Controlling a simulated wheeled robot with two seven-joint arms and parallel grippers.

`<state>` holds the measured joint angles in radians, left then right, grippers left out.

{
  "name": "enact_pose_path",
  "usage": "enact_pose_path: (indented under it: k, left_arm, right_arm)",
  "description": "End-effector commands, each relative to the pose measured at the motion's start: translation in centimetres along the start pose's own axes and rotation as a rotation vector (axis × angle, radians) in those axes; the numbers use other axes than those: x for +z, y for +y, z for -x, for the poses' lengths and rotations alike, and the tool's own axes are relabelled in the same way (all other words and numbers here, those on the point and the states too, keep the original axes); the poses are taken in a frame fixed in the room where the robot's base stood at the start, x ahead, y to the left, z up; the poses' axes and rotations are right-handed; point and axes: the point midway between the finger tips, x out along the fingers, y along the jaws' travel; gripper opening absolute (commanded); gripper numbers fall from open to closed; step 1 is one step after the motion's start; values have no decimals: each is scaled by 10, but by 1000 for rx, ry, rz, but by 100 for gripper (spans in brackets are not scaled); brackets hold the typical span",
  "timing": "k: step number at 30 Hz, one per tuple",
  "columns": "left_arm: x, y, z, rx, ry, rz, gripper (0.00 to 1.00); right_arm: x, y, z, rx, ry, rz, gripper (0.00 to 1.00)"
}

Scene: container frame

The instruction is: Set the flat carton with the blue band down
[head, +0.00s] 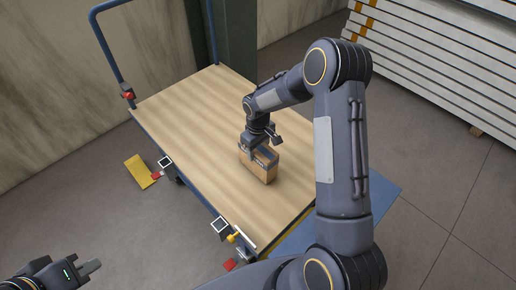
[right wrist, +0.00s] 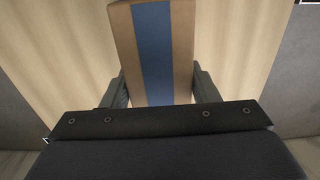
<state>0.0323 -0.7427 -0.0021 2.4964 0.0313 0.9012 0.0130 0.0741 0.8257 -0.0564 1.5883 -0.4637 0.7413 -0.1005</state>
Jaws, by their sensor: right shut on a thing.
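The carton with the blue band (head: 259,168) is a small brown box over the middle of the cart's wooden deck (head: 195,115). My right gripper (head: 262,150) comes down on it from above and is shut on its upper part. In the right wrist view, the carton's blue band (right wrist: 155,55) runs along its brown face, with a dark finger at each side. Whether its underside touches the deck cannot be told. My left gripper (head: 90,267) is at the lower left, away from the cart; its jaw opening is not clear.
The deck is otherwise bare. The cart has a blue push handle (head: 102,45) at the far left. Small marker tags (head: 220,226) sit along its near edge. A yellow piece (head: 140,171) lies on the floor at left. Stacked white panels (head: 440,55) stand at the upper right.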

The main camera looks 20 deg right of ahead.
Motion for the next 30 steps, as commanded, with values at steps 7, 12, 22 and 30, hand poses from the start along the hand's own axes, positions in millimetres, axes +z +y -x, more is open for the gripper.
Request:
enact_pose_path:
  k: [7, 12, 22, 30]
  left_arm:
    - [1, -1, -3, 0, 0, 0, 0]
    - [1, -1, -2, 0, 0, 0, 0]
    - [-1, 1, 2, 0, 0, 0, 0]
    - [-1, 1, 2, 0, 0, 0, 0]
  right_arm:
    - [0, 0, -3, 0, 0, 0, 60]
    - [0, 0, -3, 0, 0, 0, 76]
    - [0, 0, 4, 0, 1, 0, 76]
    - [-1, 0, 54, 2, 6, -1, 76]
